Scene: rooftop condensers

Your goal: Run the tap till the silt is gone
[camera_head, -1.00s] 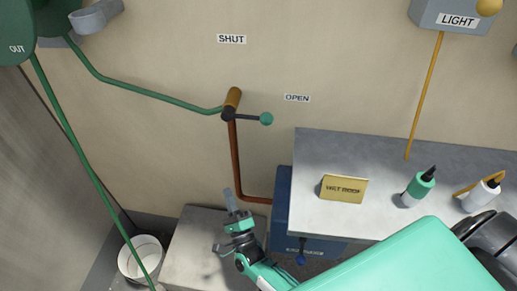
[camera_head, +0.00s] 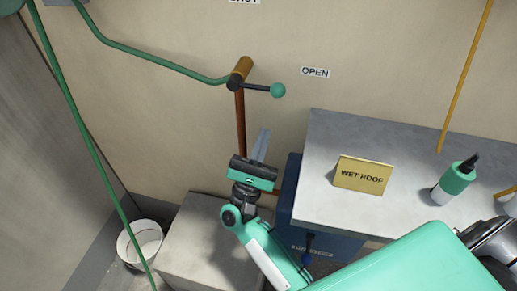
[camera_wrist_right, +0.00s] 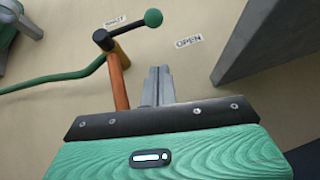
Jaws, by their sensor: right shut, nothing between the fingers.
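The tap is a brass-coloured body (camera_head: 242,68) on a pipe junction at the wall, with a black lever ending in a green knob (camera_head: 278,90). The lever points right, just below and left of the OPEN label (camera_head: 315,72). The SHUT label (camera_head: 243,1) is cut by the top edge. My right gripper (camera_head: 262,140) is shut and empty, below the knob and apart from it. In the right wrist view its closed fingers (camera_wrist_right: 160,75) point at the wall, with the knob (camera_wrist_right: 153,18) beyond them. My left gripper is out of view. I see no water or silt.
A grey bench (camera_head: 330,130) on the right bears a WET ROOF sign (camera_head: 362,173) and a green-and-white bottle (camera_head: 455,182). A blue box (camera_head: 287,200) stands under it. A grey block (camera_head: 185,250) and a white bucket (camera_head: 126,254) are low left. A green hose (camera_head: 85,135) hangs past the bucket.

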